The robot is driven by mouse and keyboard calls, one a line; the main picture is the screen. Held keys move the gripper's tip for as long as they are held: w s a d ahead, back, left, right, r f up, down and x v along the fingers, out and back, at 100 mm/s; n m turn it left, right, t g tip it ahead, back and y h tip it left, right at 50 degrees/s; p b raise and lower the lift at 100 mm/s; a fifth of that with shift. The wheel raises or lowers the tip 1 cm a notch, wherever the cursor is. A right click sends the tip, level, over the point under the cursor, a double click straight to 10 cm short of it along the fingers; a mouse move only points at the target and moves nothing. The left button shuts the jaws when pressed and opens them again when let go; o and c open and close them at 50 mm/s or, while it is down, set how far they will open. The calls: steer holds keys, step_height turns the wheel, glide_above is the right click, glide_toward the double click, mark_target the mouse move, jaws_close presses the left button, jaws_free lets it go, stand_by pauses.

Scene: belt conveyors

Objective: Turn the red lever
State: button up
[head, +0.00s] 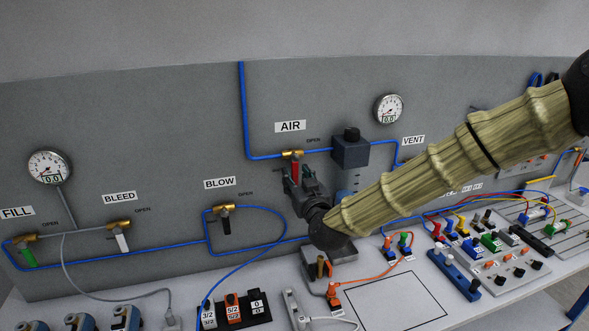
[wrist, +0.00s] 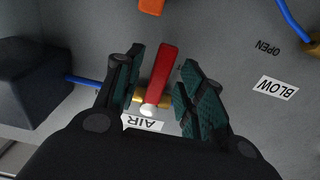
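The red lever (head: 295,171) hangs down from a brass valve (head: 292,153) under the AIR label (head: 290,126) on the grey panel. In the wrist view the red lever (wrist: 161,74) lies between the two green-padded fingers, with visible gaps on both sides. My gripper (wrist: 165,92) is open around the lever and does not appear to touch it. In the head view my gripper (head: 296,184) is at the lever and hides its lower part. The AIR label also shows upside down in the wrist view (wrist: 142,124).
A dark block (head: 350,149) sits right of the valve on the blue pipe (head: 262,157). The BLOW valve (head: 224,209) with a black lever is to the left. Below is a bench (head: 385,298) with connectors, cables and switches. The panel between AIR and BLOW is mostly clear.

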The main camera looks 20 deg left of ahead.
steer(key=shift+p+x, duration=0.35)
steer(key=shift+x, duration=0.85)
jaws_close()
